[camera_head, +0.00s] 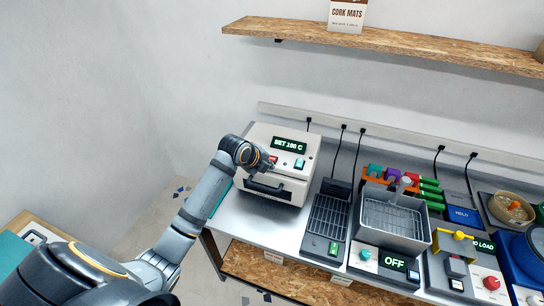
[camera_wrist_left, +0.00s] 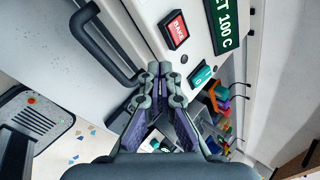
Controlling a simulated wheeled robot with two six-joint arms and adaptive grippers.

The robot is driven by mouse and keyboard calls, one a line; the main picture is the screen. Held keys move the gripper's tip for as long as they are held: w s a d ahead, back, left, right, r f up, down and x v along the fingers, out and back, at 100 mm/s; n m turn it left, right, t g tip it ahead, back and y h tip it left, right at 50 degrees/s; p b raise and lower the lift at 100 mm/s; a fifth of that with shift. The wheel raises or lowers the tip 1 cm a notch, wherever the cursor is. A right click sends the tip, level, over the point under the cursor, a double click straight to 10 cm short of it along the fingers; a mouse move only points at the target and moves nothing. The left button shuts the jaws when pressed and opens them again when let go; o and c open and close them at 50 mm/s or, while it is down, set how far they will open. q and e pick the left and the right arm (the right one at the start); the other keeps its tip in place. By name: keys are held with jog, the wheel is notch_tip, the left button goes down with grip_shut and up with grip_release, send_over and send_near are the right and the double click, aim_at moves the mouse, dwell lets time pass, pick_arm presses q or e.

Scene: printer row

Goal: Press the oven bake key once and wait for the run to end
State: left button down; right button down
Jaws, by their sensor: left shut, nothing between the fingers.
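The oven (camera_head: 277,190) is a white box on the bench, with a dark front handle. Its green display (camera_head: 289,144) reads "SET 100 C". The red bake key (camera_head: 273,159) shows in the head view beside my left gripper (camera_head: 266,166), and is marked BAKE in the left wrist view (camera_wrist_left: 174,30). A teal key (camera_head: 299,163) sits to its right, also in the left wrist view (camera_wrist_left: 202,76). My left gripper is shut and empty, its fingertips (camera_wrist_left: 154,68) close to the panel, below the bake key in the wrist picture. I cannot tell whether they touch the oven. My right gripper is not in view.
Right of the oven stand a black rack device (camera_head: 327,218), a grey basin (camera_head: 396,218) above an "OFF" display (camera_head: 394,262), and a yellow-topped device (camera_head: 457,240). A wooden shelf (camera_head: 400,43) with a cork mats box (camera_head: 347,15) hangs above.

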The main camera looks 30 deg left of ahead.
aim_at(272, 159)
pick_arm(q)
jog(key=w+a+r+m+t, duration=0.1)
jog(key=w+r+m, duration=0.4)
jog(key=r, duration=0.5)
jog(key=shift+w+a+m+t+h, duration=0.35)
jog(key=shift+a+m, duration=0.2)
jog(key=shift+m, duration=0.45)
notch_tip(272, 159, down, 8)
jog(key=b, duration=0.6)
jog(key=shift+f+b, duration=0.4)
jog(key=shift+f, duration=0.1)
jog(key=shift+f, duration=0.3)
